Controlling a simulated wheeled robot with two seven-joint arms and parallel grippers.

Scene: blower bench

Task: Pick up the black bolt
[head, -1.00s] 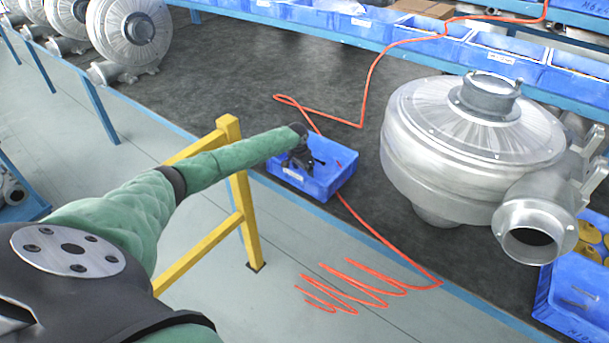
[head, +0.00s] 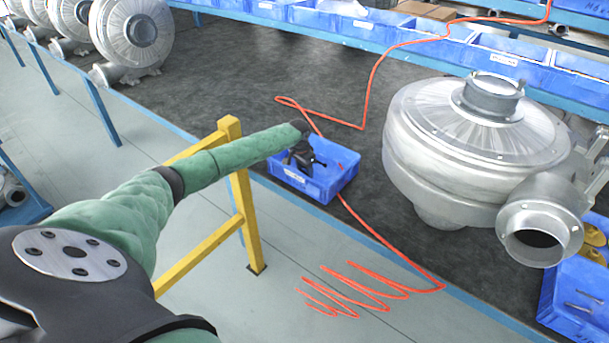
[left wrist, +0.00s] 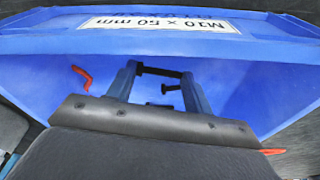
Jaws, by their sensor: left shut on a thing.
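My left gripper (head: 306,165) reaches down into a blue bin (head: 340,184) on the dark bench mat. The left wrist view shows its two fingers (left wrist: 160,80) inside the bin, shut on a black bolt (left wrist: 160,72) that lies crosswise between the fingertips. A second small dark piece (left wrist: 171,88) shows near the right finger; I cannot tell whether it touches. The bin's wall carries a white label (left wrist: 160,24) reading M10 x 50 mm, upside down in this view. The bolt cannot be made out in the head view. My right gripper is not in view.
An orange hose (head: 365,100) runs over the mat, past the bin. A large metal blower (head: 470,140) stands to the right. Blue bins (head: 425,50) line the back.

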